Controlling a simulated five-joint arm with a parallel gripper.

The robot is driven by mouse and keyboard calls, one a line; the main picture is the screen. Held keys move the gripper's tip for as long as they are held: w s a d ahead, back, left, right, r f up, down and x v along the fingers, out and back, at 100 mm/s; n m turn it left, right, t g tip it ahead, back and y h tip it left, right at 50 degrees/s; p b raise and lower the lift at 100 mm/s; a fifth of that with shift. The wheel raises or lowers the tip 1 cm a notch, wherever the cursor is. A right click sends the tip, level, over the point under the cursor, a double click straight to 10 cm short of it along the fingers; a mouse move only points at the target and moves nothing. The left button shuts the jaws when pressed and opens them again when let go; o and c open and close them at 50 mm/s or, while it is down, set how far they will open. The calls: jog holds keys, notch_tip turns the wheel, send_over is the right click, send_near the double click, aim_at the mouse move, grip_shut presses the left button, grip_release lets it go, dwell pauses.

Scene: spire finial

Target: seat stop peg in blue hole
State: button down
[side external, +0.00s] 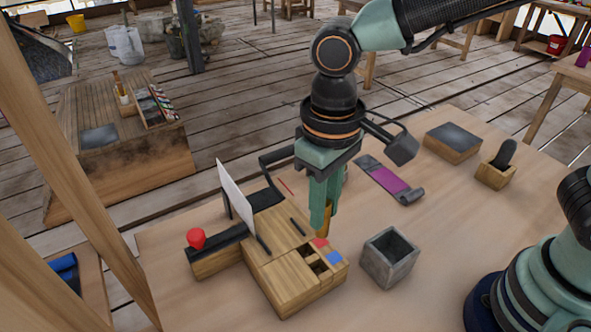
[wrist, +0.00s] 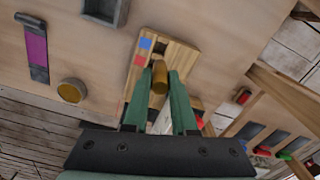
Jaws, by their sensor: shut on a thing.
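My gripper (side external: 321,212) points down over the wooden block (side external: 290,285), its fingers shut on a yellow-brown stop peg (wrist: 160,78). In the side view the peg's lower end (side external: 325,230) shows just below the fingers, near the red patch (side external: 320,243). The blue patch (side external: 334,258) lies nearer the block's right corner, with dark square holes (side external: 318,266) beside the patches. In the wrist view the blue patch (wrist: 145,43) and a dark hole (wrist: 160,48) show just beyond the peg's tip. The peg and my fingers partly hide the block there. The peg appears to be above the block, outside the holes.
A grey open box (side external: 390,257) stands close to the block's right. A white upright panel (side external: 236,197) and a red knob (side external: 196,238) are on its left. A purple-topped stand (side external: 388,180), a grey-topped block (side external: 452,141) and a small wooden holder (side external: 495,175) stand farther back.

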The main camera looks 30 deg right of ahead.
aim_at(320, 257)
notch_tip(320, 257, down, 12)
jog(key=shift+r, duration=0.1)
dwell(0.4)
jog(key=c, duration=0.7)
grip_release()
jog(key=shift+f, duration=0.2)
notch_tip(320, 257, up, 12)
jog(key=shift+f, duration=0.1)
jog(key=shift+w+d+r, duration=0.1)
jog(key=shift+d+r, duration=0.1)
jog(key=shift+r, duration=0.15)
jog(key=d+r+m+t, duration=0.1)
jog(key=d+r+t, duration=0.1)
jog(key=d, duration=0.5)
jog(key=w+d+r+m+t, duration=0.1)
jog(key=d+r, duration=0.1)
jog(key=d, duration=0.6)
jog(key=d+r+m+t, duration=0.1)
jog(key=d+r+t, duration=0.1)
jog(key=d, duration=0.5)
jog(key=shift+w+d+r+t, duration=0.3)
jog(key=shift+w, duration=0.1)
